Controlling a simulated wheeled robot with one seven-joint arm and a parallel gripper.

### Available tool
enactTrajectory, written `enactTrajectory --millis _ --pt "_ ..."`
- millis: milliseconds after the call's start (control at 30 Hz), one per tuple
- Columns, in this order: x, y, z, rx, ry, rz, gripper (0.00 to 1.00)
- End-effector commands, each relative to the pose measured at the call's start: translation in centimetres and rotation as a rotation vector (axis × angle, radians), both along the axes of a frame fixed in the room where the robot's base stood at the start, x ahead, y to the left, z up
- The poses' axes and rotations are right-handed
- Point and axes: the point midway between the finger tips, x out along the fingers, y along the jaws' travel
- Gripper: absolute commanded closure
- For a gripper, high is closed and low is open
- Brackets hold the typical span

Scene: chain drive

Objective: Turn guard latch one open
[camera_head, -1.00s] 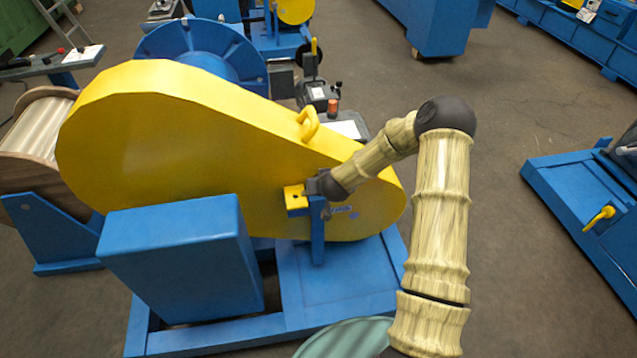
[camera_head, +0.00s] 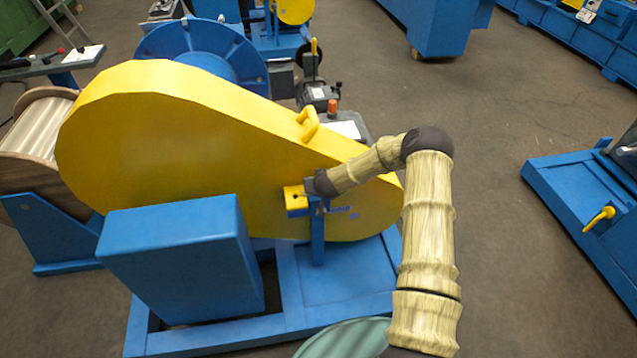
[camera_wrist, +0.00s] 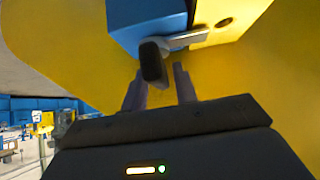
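The guard latch shows in the wrist view as a grey metal lever (camera_wrist: 188,38) ending in a black knob (camera_wrist: 153,62). It sits by a blue block (camera_wrist: 145,18) against the yellow guard (camera_wrist: 225,80). My gripper (camera_wrist: 160,86) is open, its two fingers apart. The knob appears between or just beyond the fingertips, nearer the left finger; I cannot tell whether they touch. In the head view my gripper (camera_head: 313,186) is at the yellow bracket (camera_head: 295,197) on the guard (camera_head: 190,140); the latch is mostly hidden there.
A blue box (camera_head: 180,255) stands in front of the guard on a blue base frame (camera_head: 345,277). A yellow handle (camera_head: 308,124) sticks up from the guard's upper edge. Open floor (camera_head: 500,110) lies to the right, before another blue machine (camera_head: 575,210).

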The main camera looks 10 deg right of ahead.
Motion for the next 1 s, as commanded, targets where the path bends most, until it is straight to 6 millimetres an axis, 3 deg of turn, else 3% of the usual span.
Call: enactTrajectory --millis 33,133,567,1000 --pt "-0.01 -0.01 0.01 0.000 0.000 0.000 0.81" --pt "-0.01 -0.01 0.02 0.000 0.000 0.000 1.00" --pt "0.01 0.13 0.18 -0.001 -0.001 -0.040 1.00" --pt "0.11 0.33 0.54 -0.002 -0.004 -0.316 1.00"
